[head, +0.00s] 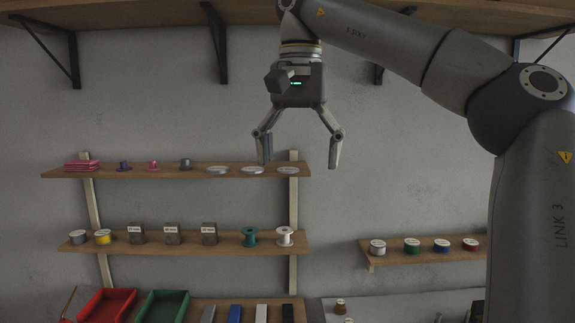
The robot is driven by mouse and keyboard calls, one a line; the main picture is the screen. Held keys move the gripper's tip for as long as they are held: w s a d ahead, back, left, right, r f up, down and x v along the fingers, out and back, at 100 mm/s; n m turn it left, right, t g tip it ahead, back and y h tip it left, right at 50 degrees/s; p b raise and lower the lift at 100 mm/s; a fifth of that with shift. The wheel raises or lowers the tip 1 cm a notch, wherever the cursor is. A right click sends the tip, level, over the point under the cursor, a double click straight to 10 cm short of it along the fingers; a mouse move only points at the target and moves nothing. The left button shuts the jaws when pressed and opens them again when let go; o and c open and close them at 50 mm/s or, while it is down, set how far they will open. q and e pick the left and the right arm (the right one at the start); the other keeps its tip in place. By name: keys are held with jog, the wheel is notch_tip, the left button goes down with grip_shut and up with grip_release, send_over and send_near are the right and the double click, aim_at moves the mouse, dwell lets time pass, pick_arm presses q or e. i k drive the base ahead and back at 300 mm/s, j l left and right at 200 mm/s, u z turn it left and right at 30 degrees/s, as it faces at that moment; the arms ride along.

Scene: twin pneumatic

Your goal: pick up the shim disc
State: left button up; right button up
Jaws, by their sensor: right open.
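Three flat, pale grey discs lie in a row at the right part of the upper wall shelf: a left one (217,170), a middle one (252,170) and a right one (288,170). They look alike, and I cannot tell which is the shim disc. My right gripper (299,165) hangs pointing down with its fingers spread, open and empty. In the picture its fingertips lie on either side of the right disc, and the left finger overlaps the gap beside the middle disc. I cannot tell the depth between them. My left gripper is not in view.
The upper shelf (140,172) also holds pink folded cloths (82,166) and small flanged pieces (186,164). A lower shelf (200,249) carries spools and labelled blocks. Red (107,304) and green (162,306) trays stand below. A bracketed shelf (150,12) hangs overhead.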

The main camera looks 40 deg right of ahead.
aim_at(284, 170)
jog(key=i+l, duration=0.5)
jog(key=l, duration=0.15)
jog(key=i+l, duration=0.55)
jog(key=l, duration=0.15)
